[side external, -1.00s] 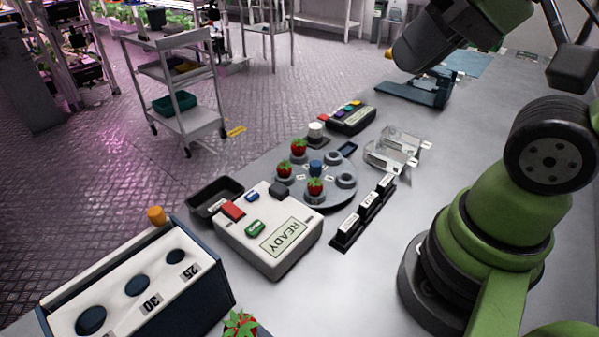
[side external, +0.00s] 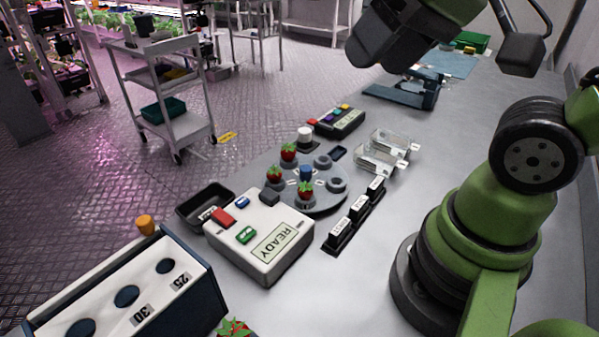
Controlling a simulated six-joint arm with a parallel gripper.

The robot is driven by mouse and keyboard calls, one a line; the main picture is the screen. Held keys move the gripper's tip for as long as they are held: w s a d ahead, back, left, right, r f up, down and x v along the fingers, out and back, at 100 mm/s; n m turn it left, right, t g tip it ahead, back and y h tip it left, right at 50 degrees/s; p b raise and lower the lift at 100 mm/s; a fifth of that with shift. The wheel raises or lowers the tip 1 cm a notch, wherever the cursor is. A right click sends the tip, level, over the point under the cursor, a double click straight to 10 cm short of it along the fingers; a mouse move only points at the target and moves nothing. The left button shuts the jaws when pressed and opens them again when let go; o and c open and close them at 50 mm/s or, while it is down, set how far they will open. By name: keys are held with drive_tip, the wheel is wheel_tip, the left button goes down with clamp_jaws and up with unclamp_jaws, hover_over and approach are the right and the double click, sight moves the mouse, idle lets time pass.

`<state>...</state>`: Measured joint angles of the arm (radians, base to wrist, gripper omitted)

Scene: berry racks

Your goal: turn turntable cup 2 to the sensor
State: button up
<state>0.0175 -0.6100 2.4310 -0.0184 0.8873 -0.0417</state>
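The grey turntable (side external: 326,203) stands on the bench with a blue hub (side external: 306,173) and a ring of cups. Red berries sit in the back cup (side external: 289,152), left cup (side external: 274,174) and front cup (side external: 306,191). Two cups on the right look empty, one at the back right (side external: 322,161) and one at the right (side external: 337,185). Their number labels are too small to read. A white-topped cylinder (side external: 305,135), possibly the sensor, stands just behind the turntable. My gripper (side external: 376,45) is a dark shape high above and right of the turntable, clear of it; its fingers cannot be made out.
A white box reading READY (side external: 262,240) with coloured buttons stands in front of the turntable. A black tray (side external: 205,203), a labelled black rack (side external: 355,217), clear boxes (side external: 383,150) and a button panel (side external: 338,122) surround it. A holed rack (side external: 130,290) is at front left.

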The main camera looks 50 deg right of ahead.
drive_tip(key=w+d+f+n+g, duration=0.1)
drive_tip(key=w+d+f+g, duration=0.15)
drive_tip(key=w, duration=0.55)
drive_tip(key=n+g+h, duration=0.2)
drive_tip(key=n+g, duration=0.1)
drive_tip(key=g, duration=0.1)
hover_over(306, 168)
wheel_tip(306, 168, down, 16)
wheel_tip(306, 168, down, 10)
drive_tip(key=shift+f, duration=0.2)
clamp_jaws()
